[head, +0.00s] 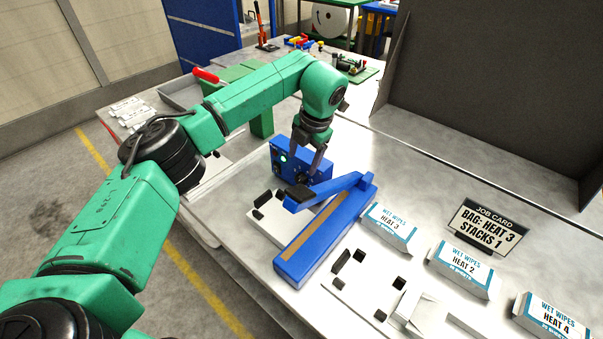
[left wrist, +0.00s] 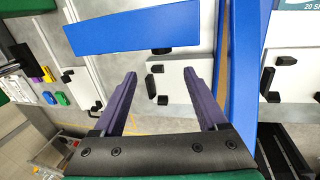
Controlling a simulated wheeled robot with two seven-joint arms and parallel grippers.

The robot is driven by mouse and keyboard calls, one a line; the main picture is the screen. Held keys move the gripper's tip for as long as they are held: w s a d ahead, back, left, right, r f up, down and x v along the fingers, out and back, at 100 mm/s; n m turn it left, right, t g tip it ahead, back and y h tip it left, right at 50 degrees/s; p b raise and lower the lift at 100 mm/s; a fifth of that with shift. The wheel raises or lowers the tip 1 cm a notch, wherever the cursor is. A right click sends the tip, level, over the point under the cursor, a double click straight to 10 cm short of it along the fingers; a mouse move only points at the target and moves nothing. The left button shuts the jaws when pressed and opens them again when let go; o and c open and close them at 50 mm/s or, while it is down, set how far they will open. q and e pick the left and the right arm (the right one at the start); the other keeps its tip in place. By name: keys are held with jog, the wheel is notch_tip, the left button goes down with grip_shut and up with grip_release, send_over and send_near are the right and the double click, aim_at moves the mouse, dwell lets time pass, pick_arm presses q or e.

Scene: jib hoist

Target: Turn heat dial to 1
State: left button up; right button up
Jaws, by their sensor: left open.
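The blue control box (head: 317,168) stands on the bench behind the sealer, with a small pale light (head: 283,157) on its face. A dark knob-like part, apparently the heat dial (head: 302,178), shows low on that face, partly hidden by my left gripper (head: 308,168). The number it points to cannot be read. My left gripper points down at the front of the box, and I cannot tell whether it touches the dial. In the left wrist view the purple fingers (left wrist: 165,100) are apart with nothing gripped. My right gripper is out of view.
The blue sealer (head: 325,232) with its raised arm lies just in front. Wet wipes packs marked HEAT 3 (head: 390,228), HEAT 2 (head: 461,268) and HEAT 4 (head: 550,318) stand to the right. A job card (head: 488,227) reads "BAG: HEAT 3, STACKS 1".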

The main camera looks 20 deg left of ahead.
aim_at(300, 177)
pick_arm(q)
jog(key=x, duration=0.2)
jog(key=p+x, duration=0.1)
jog(key=x, duration=0.2)
jog(key=d+p+x, duration=0.1)
jog(key=x, duration=0.2)
jog(key=shift+w+f, duration=0.15)
jog(key=shift+w, duration=0.2)
jog(key=shift+a+f, duration=0.15)
jog(key=shift+f, duration=0.25)
jog(key=shift+s+a+f, duration=0.1)
jog(key=shift+a+f, duration=0.05)
jog(key=shift+a, duration=0.05)
grip_shut()
